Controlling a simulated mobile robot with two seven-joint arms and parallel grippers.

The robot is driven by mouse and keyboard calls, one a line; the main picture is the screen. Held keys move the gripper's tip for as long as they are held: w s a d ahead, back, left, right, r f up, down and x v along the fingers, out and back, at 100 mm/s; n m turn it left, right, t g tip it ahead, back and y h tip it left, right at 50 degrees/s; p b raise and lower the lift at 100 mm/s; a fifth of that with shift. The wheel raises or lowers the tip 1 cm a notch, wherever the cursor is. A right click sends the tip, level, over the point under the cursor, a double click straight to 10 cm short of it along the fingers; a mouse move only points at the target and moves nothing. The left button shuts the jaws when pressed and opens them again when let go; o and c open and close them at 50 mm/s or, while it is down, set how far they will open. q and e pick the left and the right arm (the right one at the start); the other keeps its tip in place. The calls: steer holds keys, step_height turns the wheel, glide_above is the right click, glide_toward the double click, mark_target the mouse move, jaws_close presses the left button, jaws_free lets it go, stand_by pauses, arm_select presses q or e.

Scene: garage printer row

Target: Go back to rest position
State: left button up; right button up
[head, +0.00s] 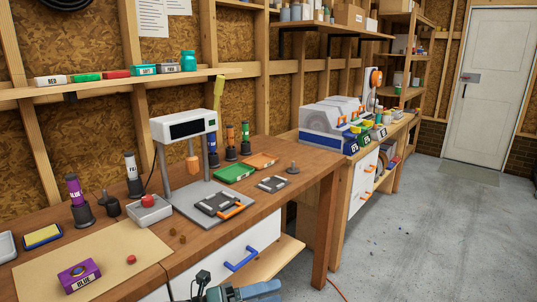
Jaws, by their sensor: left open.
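My left gripper (266,291) shows at the bottom edge of the head view, in front of the bench's white drawer. It is open, and I see nothing between its fingers. It is apart from the things on the bench, and its lower part is cut off by the frame. My right gripper is not in view.
A blue drawer handle (241,259) juts out nearby. Grey floor (430,230) is open at right.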

arm_select(q)
steer(key=s+a+f+n+t+y+p, duration=0.1)
steer(key=s+a+f+n+y, duration=0.6)
steer(key=n, duration=0.9)
steer(key=s+a+f+n+t+y+p, duration=0.1)
steer(key=s+a+f+n+t+y, duration=0.3)
steer(key=n, duration=1.3)
steer(key=s+a+f+y, duration=0.2)
steer(key=s+f+y, duration=0.2)
steer(key=s+f, duration=0.2)
steer(key=shift+a+f+n+t, duration=0.15)
steer(key=shift+a+n+t, duration=0.15)
steer(key=shift+a, duration=0.1)
steer(key=shift+s, duration=0.1)
